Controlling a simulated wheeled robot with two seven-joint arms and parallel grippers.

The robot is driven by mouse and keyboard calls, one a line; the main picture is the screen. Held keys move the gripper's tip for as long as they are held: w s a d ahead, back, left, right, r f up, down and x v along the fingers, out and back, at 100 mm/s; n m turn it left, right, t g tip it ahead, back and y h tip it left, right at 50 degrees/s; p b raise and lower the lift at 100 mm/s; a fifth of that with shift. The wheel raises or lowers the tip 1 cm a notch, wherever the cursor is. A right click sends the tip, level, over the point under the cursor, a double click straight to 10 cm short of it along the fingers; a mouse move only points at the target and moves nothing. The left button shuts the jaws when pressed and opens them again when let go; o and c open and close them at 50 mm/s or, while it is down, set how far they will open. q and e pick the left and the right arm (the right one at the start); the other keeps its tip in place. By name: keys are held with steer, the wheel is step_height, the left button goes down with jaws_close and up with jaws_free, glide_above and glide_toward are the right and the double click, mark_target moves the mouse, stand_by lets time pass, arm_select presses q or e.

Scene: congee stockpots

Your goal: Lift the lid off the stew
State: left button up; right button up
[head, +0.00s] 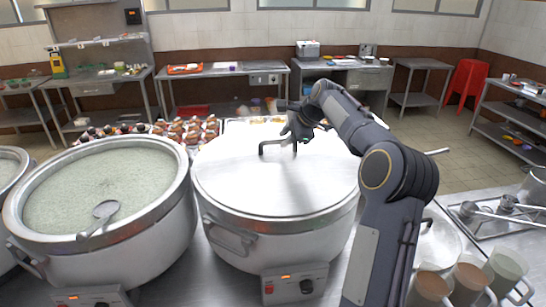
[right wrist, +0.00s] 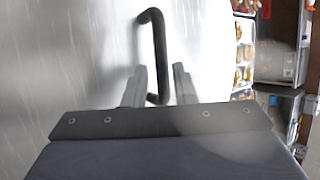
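A large pot (head: 262,245) stands in the middle of the head view with a flat metal lid (head: 240,175) on it. The lid has a dark bar handle (head: 277,146); the handle also shows in the right wrist view (right wrist: 154,40). My right gripper (head: 297,137) is over the lid at the handle. In the right wrist view, its two fingers (right wrist: 160,82) are apart, with one end of the handle between them and a gap showing on either side. The pot's contents are hidden under the lid. My left gripper is not in view.
An open pot of congee (head: 105,185) with a ladle (head: 102,212) stands close on the left. Mugs (head: 468,280) and a tray with ladles (head: 500,215) are on the counter at right. Packed food items (head: 190,130) sit behind the pots. A red stool (head: 467,82) stands farther back.

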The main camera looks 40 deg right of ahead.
mark_target(280, 140)
steer(key=p+x, duration=0.1)
steer(key=x, duration=0.3)
steer(key=shift+w, duration=0.15)
jaws_close()
stand_by(1.1)
steer(key=shift+r, duration=0.15)
